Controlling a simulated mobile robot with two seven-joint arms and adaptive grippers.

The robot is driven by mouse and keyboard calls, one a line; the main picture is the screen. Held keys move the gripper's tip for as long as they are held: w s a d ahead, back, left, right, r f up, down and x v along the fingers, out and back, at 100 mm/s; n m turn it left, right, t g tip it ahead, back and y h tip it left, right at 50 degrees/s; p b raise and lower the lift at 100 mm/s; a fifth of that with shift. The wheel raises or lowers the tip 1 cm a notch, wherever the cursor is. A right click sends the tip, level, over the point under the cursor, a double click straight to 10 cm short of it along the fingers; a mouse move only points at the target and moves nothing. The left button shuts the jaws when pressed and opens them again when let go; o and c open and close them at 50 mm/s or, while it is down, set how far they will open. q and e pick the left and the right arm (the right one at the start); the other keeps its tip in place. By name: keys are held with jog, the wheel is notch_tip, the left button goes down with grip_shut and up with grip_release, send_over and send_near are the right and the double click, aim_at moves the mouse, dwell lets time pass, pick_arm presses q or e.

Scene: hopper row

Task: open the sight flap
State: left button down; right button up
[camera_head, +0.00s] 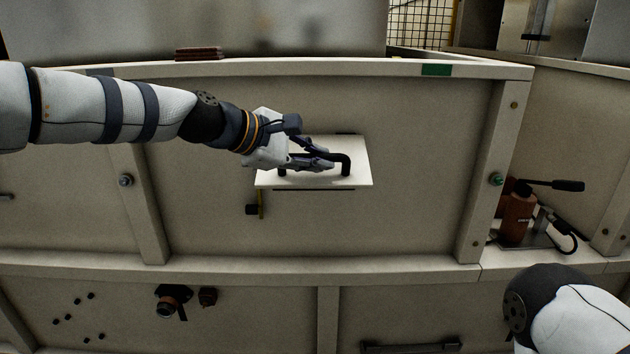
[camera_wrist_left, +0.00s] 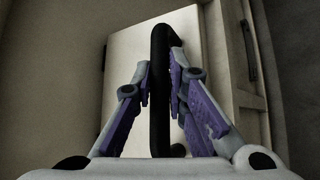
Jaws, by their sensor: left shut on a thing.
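The sight flap (camera_head: 358,167) is a pale, near-white plate on the beige panel, in the middle of the head view. It also shows in the left wrist view (camera_wrist_left: 130,70). It carries a black bar handle (camera_head: 345,161), which stands lengthwise between my fingers in the left wrist view (camera_wrist_left: 160,95). My left gripper (camera_head: 318,161) is shut on the handle, with a purple-padded finger on each side of it. The flap looks tilted out from the panel, but how far is hard to tell. My right gripper is out of view.
A small dark latch with a brass strip (camera_head: 256,207) sits below the flap's left corner. A brown bottle-like device with a black lever (camera_head: 518,214) stands on the ledge at right. A reddish stack (camera_head: 199,54) lies on the top rail.

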pick_arm(q)
jog(key=shift+w+r+n+g, duration=0.2)
jog(key=shift+r+n+g, duration=0.3)
jog(key=shift+r, duration=0.7)
jog(key=shift+w+r, duration=0.2)
jog(key=shift+r, duration=0.5)
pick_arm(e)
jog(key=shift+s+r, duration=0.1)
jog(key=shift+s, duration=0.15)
pick_arm(q)
jog(key=shift+a, duration=0.1)
jog(key=c, duration=1.8)
grip_release()
jog(key=shift+f, duration=0.1)
jog(key=shift+w+f, duration=0.1)
jog(key=shift+w, duration=0.05)
jog(key=v, duration=1.2)
